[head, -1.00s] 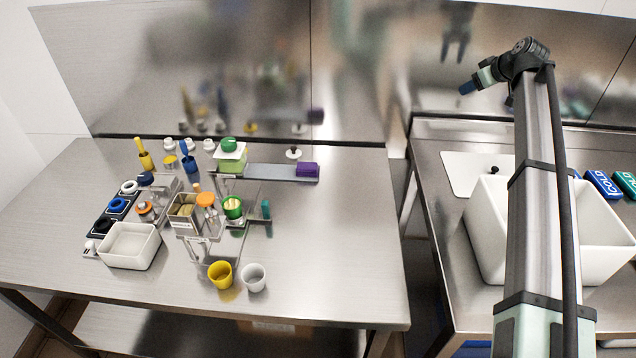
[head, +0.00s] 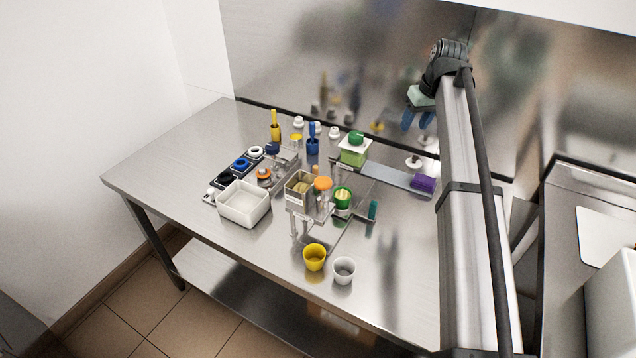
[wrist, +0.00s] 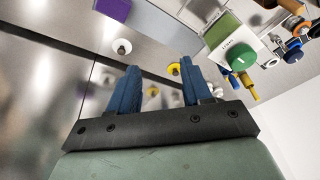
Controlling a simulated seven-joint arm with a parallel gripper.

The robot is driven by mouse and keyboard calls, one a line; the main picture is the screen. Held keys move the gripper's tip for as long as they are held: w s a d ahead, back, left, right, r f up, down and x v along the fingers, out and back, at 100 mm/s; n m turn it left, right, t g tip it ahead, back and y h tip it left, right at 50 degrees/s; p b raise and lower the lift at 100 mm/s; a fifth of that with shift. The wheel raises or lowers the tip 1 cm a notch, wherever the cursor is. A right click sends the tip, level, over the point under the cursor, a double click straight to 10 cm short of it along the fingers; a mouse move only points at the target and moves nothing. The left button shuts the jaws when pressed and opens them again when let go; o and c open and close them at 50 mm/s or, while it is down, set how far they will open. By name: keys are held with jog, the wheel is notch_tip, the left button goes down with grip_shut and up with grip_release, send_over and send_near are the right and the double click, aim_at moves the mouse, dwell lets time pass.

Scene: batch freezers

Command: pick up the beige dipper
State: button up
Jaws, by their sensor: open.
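I cannot clearly pick out a beige dipper. A beige shape (head: 302,186) shows inside the square steel container (head: 296,200) on a raised stand at mid-table, too small to identify. A tan-brown knob (head: 315,171) stands just behind it; a tan handle also shows at the top right of the wrist view (wrist: 292,6). My gripper (head: 416,121) is open and empty, high above the table's back right, well apart from the container. Its blue fingers (wrist: 159,76) show in the wrist view with nothing between them.
Yellow (head: 314,258) and white (head: 343,271) cups stand near the front edge. A white bin (head: 243,204) is at left. The right front tabletop is clear.

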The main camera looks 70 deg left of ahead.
jog(key=s+a+f+h, duration=0.1)
jog(key=s+a+h, duration=0.2)
jog(key=s, duration=2.4)
send_over(316, 172)
jog(key=shift+t, duration=0.3)
notch_tip(316, 172, down, 8)
jog(key=shift+a+r, duration=0.1)
jog(key=shift+a+f, duration=0.2)
jog(key=shift+f, duration=1.35)
jog(key=shift+a+f, duration=0.15)
jog(key=shift+f, duration=1.35)
jog(key=shift+c, duration=0.2)
grip_shut()
